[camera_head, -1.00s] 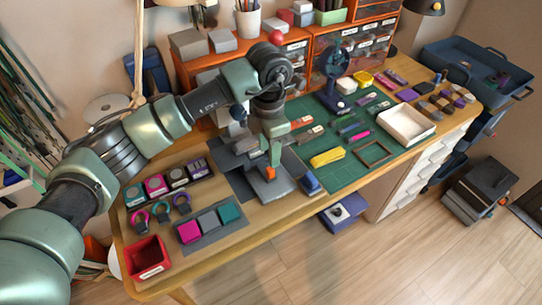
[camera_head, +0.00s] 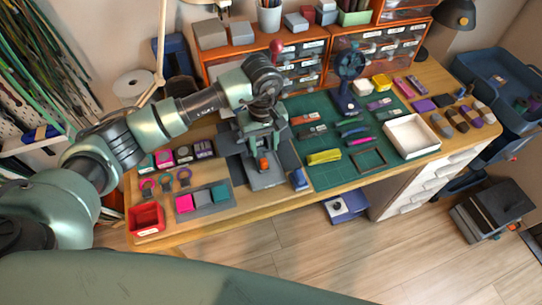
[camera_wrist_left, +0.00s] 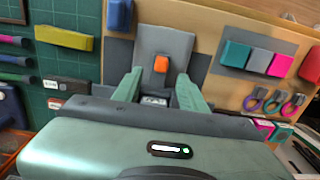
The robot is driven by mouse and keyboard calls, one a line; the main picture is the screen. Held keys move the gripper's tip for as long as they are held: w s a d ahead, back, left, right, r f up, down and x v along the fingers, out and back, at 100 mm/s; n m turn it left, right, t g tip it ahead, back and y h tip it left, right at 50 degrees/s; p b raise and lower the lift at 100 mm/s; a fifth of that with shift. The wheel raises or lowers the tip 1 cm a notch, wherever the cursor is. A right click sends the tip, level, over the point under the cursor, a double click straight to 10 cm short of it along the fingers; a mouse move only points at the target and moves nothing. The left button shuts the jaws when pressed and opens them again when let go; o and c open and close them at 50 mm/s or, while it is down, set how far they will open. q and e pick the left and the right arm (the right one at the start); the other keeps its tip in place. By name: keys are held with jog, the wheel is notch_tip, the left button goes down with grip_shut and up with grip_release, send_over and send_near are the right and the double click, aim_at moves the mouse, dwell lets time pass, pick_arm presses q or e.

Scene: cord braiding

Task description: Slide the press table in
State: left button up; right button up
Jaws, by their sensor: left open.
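The press table is a grey flat plate (camera_head: 268,181) with an orange knob (camera_head: 263,164) on it, at the middle of the bench. In the left wrist view the grey plate (camera_wrist_left: 163,42) lies ahead, with the orange knob (camera_wrist_left: 161,64) standing out between the fingers. My left gripper (camera_wrist_left: 157,88) is open and empty, with its two green fingers apart on either side of the knob's line. In the head view my left gripper (camera_head: 260,130) hangs over the back of the plate. I cannot tell whether the fingers touch it. My right gripper is not in view.
A green cutting mat (camera_head: 325,175) with tools and a white tray (camera_head: 411,136) lies to the right. A tray of coloured blocks (camera_head: 215,206), ring-shaped tools and a red bin (camera_head: 146,219) are to the left. Drawer units (camera_head: 300,75) stand behind.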

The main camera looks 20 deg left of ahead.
aim_at(263, 161)
pick_arm(q)
notch_tip(263, 161, down, 7)
jog(key=shift+s+a+r+p, duration=0.1)
jog(key=shift+r+p, duration=0.1)
jog(key=shift+p, duration=0.6)
jog(key=shift+f, duration=0.6)
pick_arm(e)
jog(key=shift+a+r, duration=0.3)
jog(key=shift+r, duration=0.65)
pick_arm(q)
grip_shut()
